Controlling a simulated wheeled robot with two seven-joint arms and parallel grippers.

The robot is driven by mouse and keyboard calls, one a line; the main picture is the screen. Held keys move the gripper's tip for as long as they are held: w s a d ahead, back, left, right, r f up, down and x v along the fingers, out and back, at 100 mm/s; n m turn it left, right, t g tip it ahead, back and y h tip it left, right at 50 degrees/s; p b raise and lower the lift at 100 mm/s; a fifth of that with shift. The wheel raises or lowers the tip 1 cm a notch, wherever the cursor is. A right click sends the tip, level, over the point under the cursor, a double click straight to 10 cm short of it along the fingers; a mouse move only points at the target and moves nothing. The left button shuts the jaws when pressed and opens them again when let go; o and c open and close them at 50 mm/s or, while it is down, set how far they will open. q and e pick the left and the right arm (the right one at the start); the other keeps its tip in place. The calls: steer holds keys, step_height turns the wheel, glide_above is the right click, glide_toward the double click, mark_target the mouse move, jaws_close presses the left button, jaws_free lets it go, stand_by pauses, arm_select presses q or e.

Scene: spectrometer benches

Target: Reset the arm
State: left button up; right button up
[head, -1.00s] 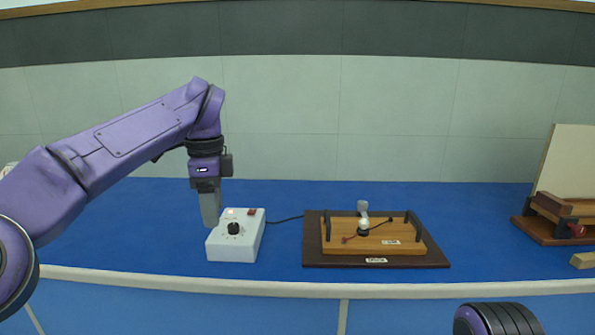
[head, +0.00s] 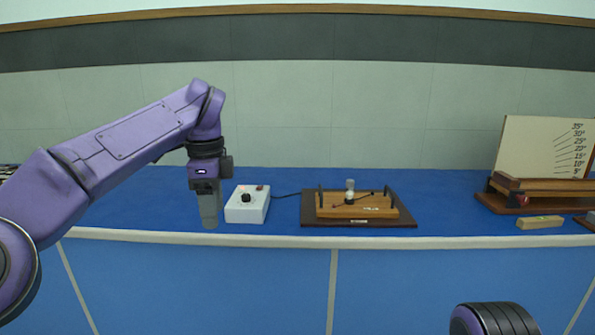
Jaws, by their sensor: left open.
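My left arm comes in from the left, and its gripper (head: 209,212) points down at the front edge of the blue bench, left of a white control box (head: 247,205). The gripper holds nothing that I can see; its fingers overlap in this view. The box has a black knob, a red switch and a small lit lamp. A cable runs from it toward a wooden tray (head: 375,213) with dark handles and a small bulb (head: 350,186), on a dark base board (head: 408,221). Of my right arm only a dark, ribbed part shows at the bottom right; its gripper is out of view.
On the right, an angle board (head: 540,147) marked in degrees stands behind a wooden ramp (head: 545,187). A light wooden block (head: 540,222) lies in front of it. The blue bench top (head: 450,205) is clear between tray and ramp.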

arm_select(q)
steer(key=w+a+f+m+t+y, duration=0.3)
steer(key=w+a+f+m+y, duration=0.15)
steer(key=f+m, duration=0.35)
steer(key=w+a+f+m+t+y, duration=0.3)
steer(key=f+m+y, duration=0.25)
steer(key=m, duration=0.45)
steer(key=s+f+m+t+h+p, duration=0.1)
steer(key=s+f+m+t, duration=0.15)
steer(key=f+m, duration=0.65)
steer(key=s+f+m+t+h+p, duration=0.15)
steer(key=s+f+m, duration=0.25)
steer(key=f+m, duration=0.45)
steer(key=s+a+f+m+g+h, duration=0.15)
steer(key=s+f+m+h, duration=0.25)
steer(key=s+f+m, duration=0.9)
steer(key=s+a+f+g+p, duration=0.1)
steer(key=s+a+f+g, duration=0.1)
steer(key=s, duration=1)
steer(key=s+a+f+g+p, duration=0.1)
steer(key=s+a+f+g, duration=0.1)
steer(key=s, duration=1)
steer(key=shift+s+a+g, duration=0.25)
steer(key=shift+a+g, duration=0.05)
steer(key=shift+g, duration=0.45)
arm_select(e)
steer(key=r, duration=0.4)
steer(key=shift+w+r, duration=0.25)
steer(key=shift+r, duration=0.15)
